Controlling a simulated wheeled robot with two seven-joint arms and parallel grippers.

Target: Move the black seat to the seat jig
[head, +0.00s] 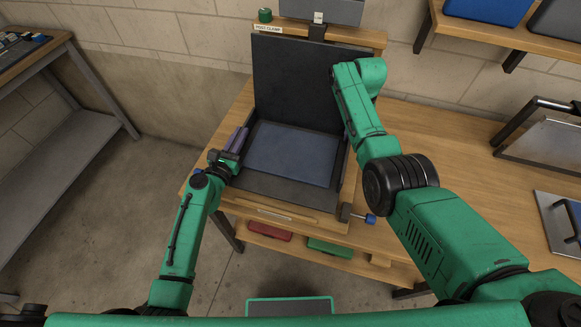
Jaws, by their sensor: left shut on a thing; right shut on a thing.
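The black seat (285,188), with a tall upright back panel (295,80) and a dark blue-grey pad (291,153), is on or just above a wooden fixture on the bench. I cannot tell whether it touches the wood. My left gripper (236,146) is shut at the seat's left side. My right arm reaches the seat's right side. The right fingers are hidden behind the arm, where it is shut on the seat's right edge.
A blue-knobbed clamp (371,219) is at the fixture's right front. Red (270,231) and green (330,247) bins are below. A monitor (335,10) and a green button (265,15) stand behind. A metal rack (545,150) is at right. The bench between has free room.

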